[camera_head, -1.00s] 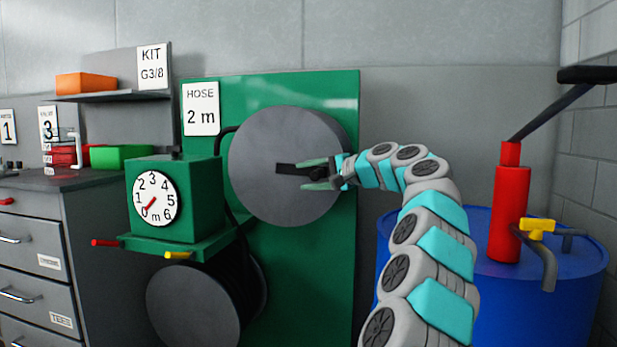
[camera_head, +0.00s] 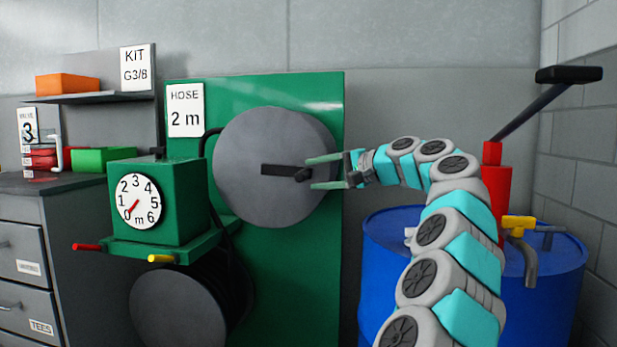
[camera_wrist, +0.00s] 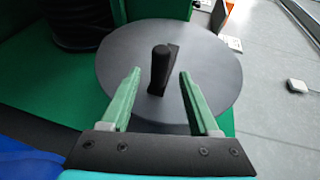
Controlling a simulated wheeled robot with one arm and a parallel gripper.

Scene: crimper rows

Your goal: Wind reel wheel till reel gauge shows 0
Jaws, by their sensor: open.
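The reel wheel (camera_head: 255,200) is a large grey disc on the green panel, with a black crank arm (camera_head: 280,170) and a black knob (camera_head: 303,174). My gripper (camera_head: 311,173) is open and empty, its green fingertips just right of the knob in the head view. In the wrist view the knob (camera_wrist: 162,60) stands ahead, between the lines of the two fingers (camera_wrist: 160,75), apart from both. The reel gauge (camera_head: 139,201) is a white dial on a green box; its red needle points down-left, close to 0. The sign (camera_head: 185,110) reads HOSE 2 m.
A lower dark reel (camera_head: 178,308) hangs under the gauge box. A red handle (camera_head: 88,247) and a yellow handle (camera_head: 161,258) stick out below the gauge. A blue drum (camera_head: 550,290) with a red pump (camera_head: 496,190) stands at right, behind my arm. Drawers stand at left.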

